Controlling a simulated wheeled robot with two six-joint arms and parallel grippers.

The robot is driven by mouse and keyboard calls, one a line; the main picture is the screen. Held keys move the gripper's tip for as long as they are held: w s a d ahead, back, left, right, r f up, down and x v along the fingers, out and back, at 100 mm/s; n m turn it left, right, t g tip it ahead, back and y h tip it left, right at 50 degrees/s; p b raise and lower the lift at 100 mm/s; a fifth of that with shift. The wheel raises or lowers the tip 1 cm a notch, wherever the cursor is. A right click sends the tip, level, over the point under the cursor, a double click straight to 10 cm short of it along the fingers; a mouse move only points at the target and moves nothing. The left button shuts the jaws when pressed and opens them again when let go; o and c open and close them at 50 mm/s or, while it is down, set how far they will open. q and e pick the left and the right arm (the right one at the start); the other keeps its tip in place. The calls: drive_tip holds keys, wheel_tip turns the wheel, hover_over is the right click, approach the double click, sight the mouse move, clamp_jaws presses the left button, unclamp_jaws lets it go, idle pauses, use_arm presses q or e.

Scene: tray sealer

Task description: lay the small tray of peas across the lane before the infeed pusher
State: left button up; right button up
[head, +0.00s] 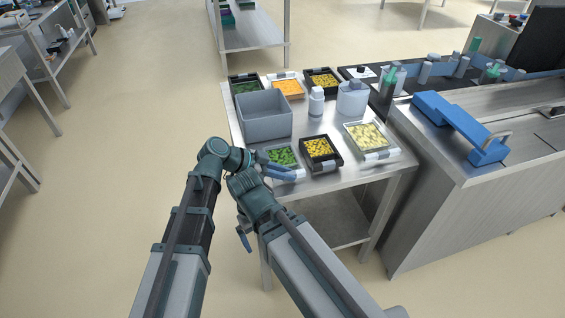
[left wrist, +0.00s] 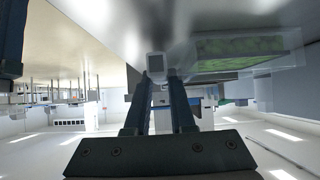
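The small tray of peas (head: 283,157) lies at the front left of the steel table (head: 345,181). It is clear-walled with green peas and also shows in the left wrist view (left wrist: 243,47), right of the fingers. My left gripper (head: 287,174) is at its near edge, fingers pointing right. In the left wrist view its two fingers (left wrist: 163,76) stand apart; a small pale block shows past their tips, and I cannot tell whether they touch it. My right gripper (head: 243,240) hangs down by the table's left side, mostly hidden by its arm. I cannot make out the infeed pusher clearly.
A yellow-filled dark tray (head: 320,150) and a pale-filled tray (head: 367,137) stand right of the peas. A grey bin (head: 265,117) stands behind, with bottles (head: 316,103) beside it. Right is a steel machine (head: 440,200) with a blue arm-like part (head: 455,122).

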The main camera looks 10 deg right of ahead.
use_arm(q)
clamp_jaws()
drive_tip(key=shift+r, duration=0.1)
wheel_tip(320, 180, up, 10)
drive_tip(key=p, duration=1)
